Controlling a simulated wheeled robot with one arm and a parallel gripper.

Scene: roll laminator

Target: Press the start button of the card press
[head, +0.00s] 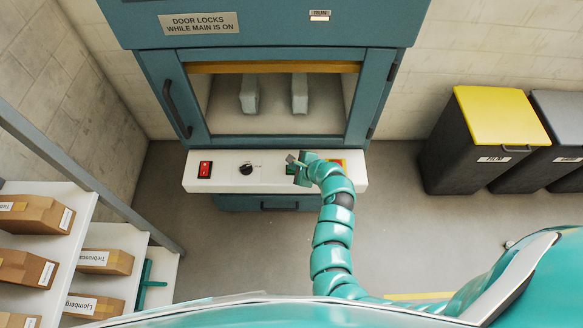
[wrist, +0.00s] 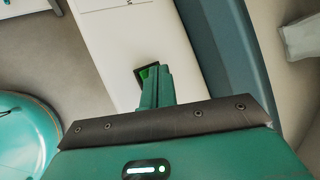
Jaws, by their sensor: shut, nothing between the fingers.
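The card press (head: 385,75) is a teal cabinet with a window. Its white control panel (head: 222,184) juts out below, and the panel also shows in the wrist view (wrist: 128,48). A green button (wrist: 147,73) in a dark frame sits on the panel, partly hidden by my fingers; it is probably the start button. My gripper (head: 293,160) is over the panel, right of the black knob. In the wrist view my gripper (wrist: 157,74) is shut and empty, with its fingertips at the green button. I cannot tell whether they touch it.
A red rocker switch (head: 205,169) and a black knob (head: 246,169) are on the panel's left. A yellow and red part (head: 340,163) shows behind my arm. Shelves with boxes (head: 36,213) stand at left, bins (head: 488,140) at right. The floor between is clear.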

